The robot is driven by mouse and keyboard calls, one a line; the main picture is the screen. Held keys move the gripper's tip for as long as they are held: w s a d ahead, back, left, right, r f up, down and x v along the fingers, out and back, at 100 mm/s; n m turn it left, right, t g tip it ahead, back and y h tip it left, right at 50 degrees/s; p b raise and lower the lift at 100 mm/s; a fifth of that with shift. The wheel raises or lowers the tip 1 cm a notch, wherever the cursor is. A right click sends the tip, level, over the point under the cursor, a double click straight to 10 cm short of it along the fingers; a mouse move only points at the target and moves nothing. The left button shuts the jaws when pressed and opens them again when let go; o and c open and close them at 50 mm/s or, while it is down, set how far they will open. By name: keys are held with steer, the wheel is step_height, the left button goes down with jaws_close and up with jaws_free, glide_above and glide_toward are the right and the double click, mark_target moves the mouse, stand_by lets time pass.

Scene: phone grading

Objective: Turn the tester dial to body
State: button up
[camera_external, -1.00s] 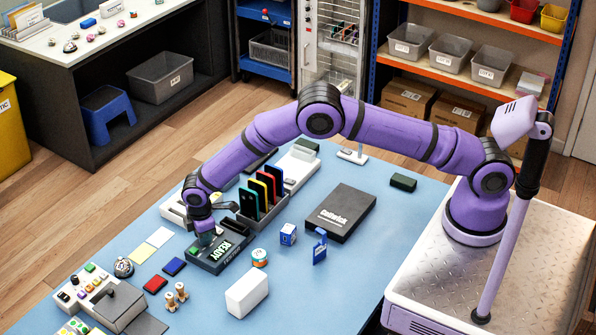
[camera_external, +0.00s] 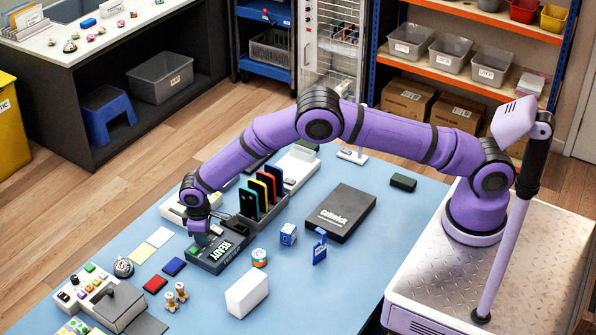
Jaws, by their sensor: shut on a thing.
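The tester (camera_external: 215,262) is a dark box with a lit display reading READY, lying on the blue table. A small green patch (camera_external: 193,249) shows at its left end. My gripper (camera_external: 202,238) points down over the back left part of the tester, shut on the dial. The dial itself is hidden by the gripper, so its setting and its markings cannot be read here.
A rack of coloured phones (camera_external: 262,208) stands close behind the tester. A striped round tin (camera_external: 259,258) and a white box (camera_external: 246,292) are to its right and front. Red and blue pads (camera_external: 155,285) lie at front left.

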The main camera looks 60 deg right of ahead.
steer(key=shift+m, duration=1)
steer(key=o, duration=0.9)
steer(key=shift+r, duration=0.1)
steer(key=r, duration=1)
steer(key=shift+s+a+r, duration=0.1)
steer(key=shift+a+r, duration=0.15)
